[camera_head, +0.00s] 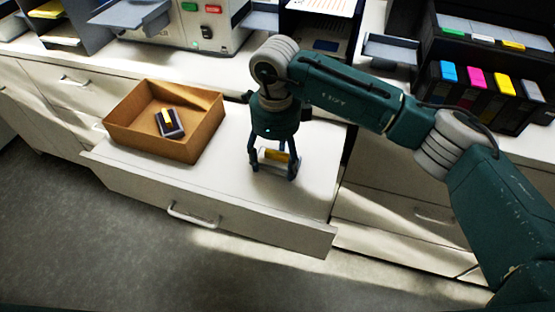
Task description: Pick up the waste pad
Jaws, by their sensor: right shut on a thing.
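My right gripper (272,172) points down over the white pulled-out drawer surface (300,215), right of the cardboard box. It is shut on a small block with yellow and pale parts, which looks like the waste pad (275,156). The fingers hide part of the block, and I cannot tell whether it touches the surface below. A dark block with a yellow stripe (170,123) lies inside the open cardboard box (190,149). I cannot tell from its look whether it is the same kind of thing. My left gripper is not in view.
A pale machine with green and red buttons (213,9) stands on the counter behind. A dark printer with several coloured cartridges (475,80) stands at the right. The drawer's front right is clear. Its front edge has a handle (193,215) above the grey floor.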

